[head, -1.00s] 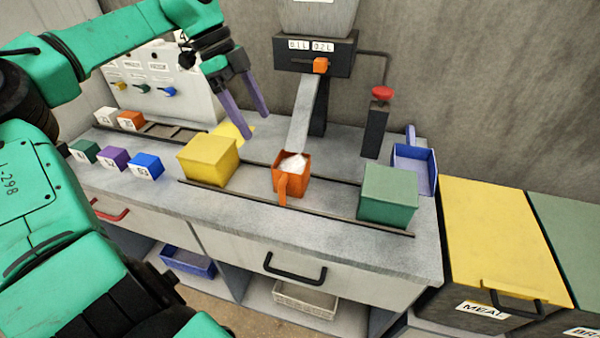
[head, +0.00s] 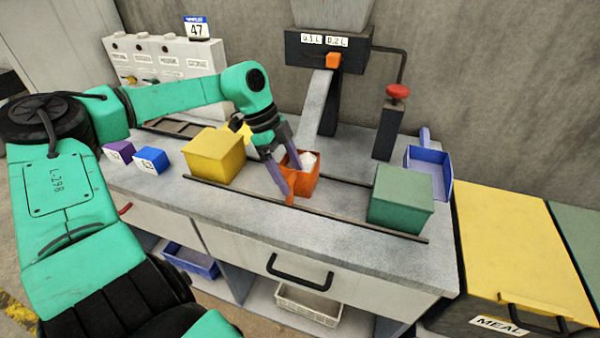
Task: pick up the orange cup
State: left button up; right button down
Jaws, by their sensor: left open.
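The orange cup (head: 304,182) stands on the counter under the dispenser chute, with white grain showing inside it. Its handle points toward the front of the counter. My left gripper (head: 291,182) reaches down at the cup's left front side, its purple fingers apart. One finger overlaps the cup's front left in the picture, near the handle; I cannot tell whether it touches. The other finger is partly hidden against the cup. My right gripper is not in view.
A yellow box (head: 214,157) stands left of the cup and a green box (head: 400,198) right of it. Thin dark rails (head: 350,221) run along the counter. The metal chute (head: 314,110) slopes down behind the cup. A blue scoop (head: 430,172) lies at the back right.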

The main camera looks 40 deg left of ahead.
pick_arm(q)
jog(key=shift+w+d+f, duration=0.1)
jog(key=shift+d+f, duration=0.15)
jog(key=shift+f, duration=0.35)
jog(key=shift+r, duration=0.1)
grip_shut()
